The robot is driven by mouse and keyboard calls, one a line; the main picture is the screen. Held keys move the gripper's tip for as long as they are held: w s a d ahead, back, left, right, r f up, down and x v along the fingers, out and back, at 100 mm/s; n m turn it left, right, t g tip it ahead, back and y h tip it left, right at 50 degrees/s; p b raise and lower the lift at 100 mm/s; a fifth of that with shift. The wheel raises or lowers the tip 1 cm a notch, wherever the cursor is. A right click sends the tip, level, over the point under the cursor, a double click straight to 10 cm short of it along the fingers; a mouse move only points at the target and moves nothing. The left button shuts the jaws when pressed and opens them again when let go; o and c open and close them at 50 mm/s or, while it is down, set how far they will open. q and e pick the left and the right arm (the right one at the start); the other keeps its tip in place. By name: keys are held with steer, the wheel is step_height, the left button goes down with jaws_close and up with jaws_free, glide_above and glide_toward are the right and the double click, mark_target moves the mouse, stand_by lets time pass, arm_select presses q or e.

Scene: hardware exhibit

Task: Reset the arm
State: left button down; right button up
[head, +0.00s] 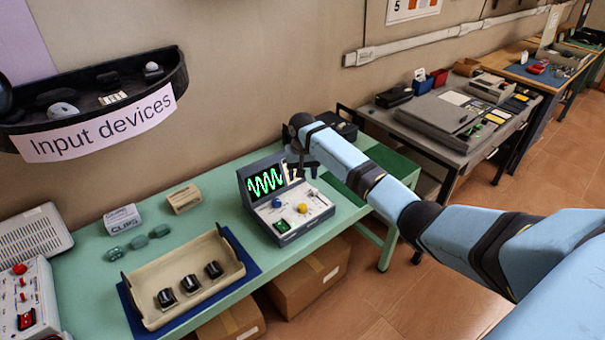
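My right arm, light blue with dark joints, reaches in from the right edge over the green table (205,195). My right gripper (301,172) hangs at its far end, just beside the oscilloscope-like device (288,203). The device has a dark screen with a green wave, plus a blue and a yellow knob. The gripper's dark fingers partly overlap the device's right side in the picture; I cannot tell whether they touch it or whether they are apart. My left gripper is out of view.
A beige tray (136,287) with several black parts sits on a blue mat. A white box (123,218), a tan block (184,199) and a control box (26,300) stand nearby. An "Input devices" shelf (98,127) hangs above. A grey bench (405,115) lies behind.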

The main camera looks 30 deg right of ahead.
stand_by(0.5)
steer(key=s+a+f+n+t, duration=0.1)
steer(key=s+a+f+n, duration=0.25)
steer(key=s+a, duration=0.6)
steer(key=s+a+f+n+t, duration=0.15)
steer(key=s+a+f, duration=0.4)
steer(key=s, duration=0.75)
steer(key=s+a+r+n+t, duration=0.1)
steer(key=s+r, duration=0.4)
steer(key=s, duration=0.6)
steer(key=s+a+r+n, duration=0.1)
steer(key=s+r, duration=0.4)
steer(key=s, duration=0.6)
steer(key=w+a+f+t+y, duration=0.1)
steer(key=w+a+f+t, duration=0.1)
steer(key=f, duration=0.2)
steer(key=w+a+f+t+y, duration=0.1)
steer(key=w+a+f+t, duration=0.1)
steer(key=f, duration=0.3)
steer(key=w+a+f+n+t+y, duration=0.1)
steer(key=w+a+f+t, duration=0.1)
steer(key=f+t, duration=0.1)
steer(key=shift+w+a+f, duration=0.2)
steer(key=shift+a+f, duration=0.1)
steer(key=shift+f, duration=0.6)
